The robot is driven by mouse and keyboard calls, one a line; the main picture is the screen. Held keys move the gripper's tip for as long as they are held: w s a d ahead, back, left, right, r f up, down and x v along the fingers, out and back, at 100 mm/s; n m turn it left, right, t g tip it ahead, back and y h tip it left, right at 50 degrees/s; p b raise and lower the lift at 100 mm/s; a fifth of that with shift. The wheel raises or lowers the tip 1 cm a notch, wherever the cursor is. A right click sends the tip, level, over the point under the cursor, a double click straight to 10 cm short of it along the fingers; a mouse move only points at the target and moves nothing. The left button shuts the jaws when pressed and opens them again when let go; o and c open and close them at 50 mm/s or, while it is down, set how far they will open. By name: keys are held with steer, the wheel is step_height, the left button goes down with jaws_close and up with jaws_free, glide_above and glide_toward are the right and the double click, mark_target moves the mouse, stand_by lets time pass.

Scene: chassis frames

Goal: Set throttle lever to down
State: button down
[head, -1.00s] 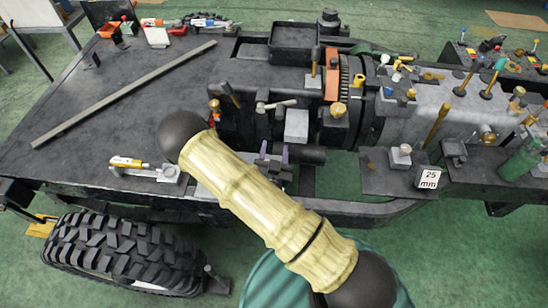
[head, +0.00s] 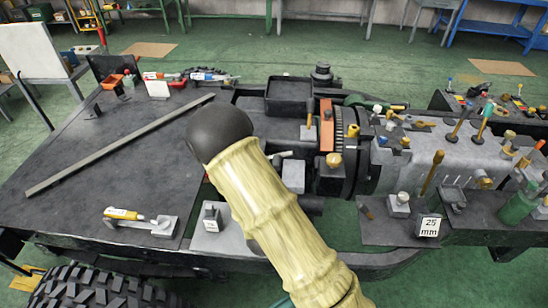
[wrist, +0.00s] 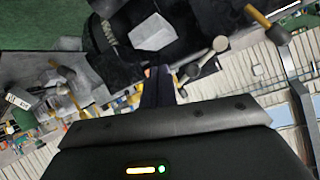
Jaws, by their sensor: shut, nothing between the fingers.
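Several levers stand on the chassis, and I cannot tell by looks which one is the throttle lever. In the head view there is a yellow-handled lever (head: 433,172) at right, a teal-tipped lever (head: 485,120) behind it, and a short pale-ended lever (head: 281,155) beside my arm. My gripper (wrist: 160,72) shows in the wrist view as dark fingers close together, shut and empty. A pale round-ended lever (wrist: 205,58) is just right of the fingertips; contact is unclear. My arm hides the gripper in the head view.
A pale block (head: 293,175) sits beside my arm. An orange upright plate (head: 326,125) and a dark ring gear (head: 347,140) stand at centre. A long grey bar (head: 120,145) lies on the left plate. A "25 mm" block (head: 428,226) is at right. A tyre (head: 95,287) is front left.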

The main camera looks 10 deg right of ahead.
steer(key=s+d+r+n+g+y, duration=0.2)
steer(key=s+d+r+n+g, duration=0.1)
steer(key=s+r, duration=0.4)
steer(key=s+d+r+n+g+y, duration=0.2)
steer(key=s+d+r+n+g, duration=0.1)
steer(key=s+r, duration=0.4)
steer(key=n+g, duration=0.1)
steer(key=g, duration=0.1)
steer(key=shift+r+g, duration=0.4)
steer(key=shift+w, duration=0.15)
steer(key=shift+a, duration=0.15)
